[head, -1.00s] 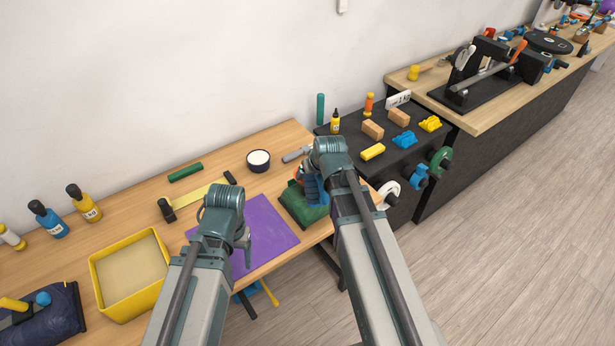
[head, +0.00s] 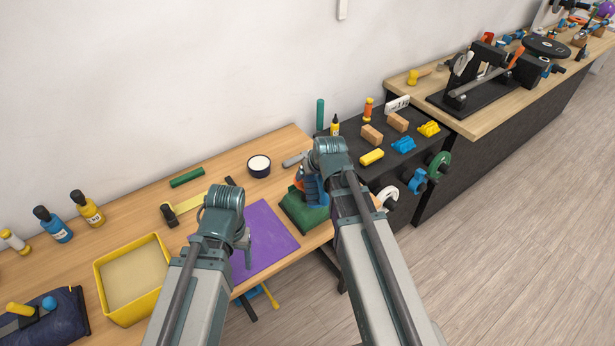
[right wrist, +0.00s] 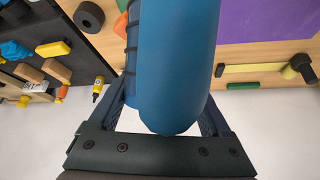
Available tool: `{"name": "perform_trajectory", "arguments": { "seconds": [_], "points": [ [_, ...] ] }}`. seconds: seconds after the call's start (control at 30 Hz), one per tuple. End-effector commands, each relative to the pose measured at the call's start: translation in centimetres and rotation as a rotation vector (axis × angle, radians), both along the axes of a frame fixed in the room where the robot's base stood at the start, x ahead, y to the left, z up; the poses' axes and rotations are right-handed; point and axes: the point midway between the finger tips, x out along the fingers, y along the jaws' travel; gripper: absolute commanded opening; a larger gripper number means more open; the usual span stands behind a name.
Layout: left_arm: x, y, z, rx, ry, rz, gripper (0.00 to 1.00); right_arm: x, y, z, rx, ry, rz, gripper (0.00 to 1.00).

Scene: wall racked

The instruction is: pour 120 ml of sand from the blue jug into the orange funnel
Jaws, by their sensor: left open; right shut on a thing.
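The blue jug (right wrist: 178,60) fills the middle of the right wrist view, held between the fingers of my right gripper (right wrist: 165,115). In the head view, part of the jug (head: 314,188) shows under my right wrist, above a green cushion-like block. A small part of the orange funnel (head: 299,178) shows just left of the jug; in the right wrist view, an orange edge (right wrist: 120,24) shows beside it. The rest of the funnel, the jug's mouth and any sand in it are hidden. My left gripper (head: 243,250) is open and empty over the purple mat.
The purple mat (head: 268,225) lies at the bench's front edge, beside the green block (head: 305,216). A yellow tray (head: 142,308) of sand-coloured material stands left. A black-topped cart (head: 385,175) adjoins right.

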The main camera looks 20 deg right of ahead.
Motion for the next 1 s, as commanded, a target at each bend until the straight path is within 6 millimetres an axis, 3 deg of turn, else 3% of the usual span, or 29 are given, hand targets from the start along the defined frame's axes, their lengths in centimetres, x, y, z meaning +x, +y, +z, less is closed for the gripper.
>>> {"name": "perform_trajectory", "arguments": {
  "seconds": [0.53, 1.0],
  "points": [
    [0.0, 0.0, 4.5, -0.002, 0.0, 0.01, 0.71, 0.0, 0.0, 4.5, 0.0, 0.0, 0.0, 0.14],
    [0.0, 0.0, 4.0, -0.002, 0.0, 0.01, 0.71, 0.0, 0.2, 4.3, 0.002, -0.024, 0.0, 0.14]
  ]
}}
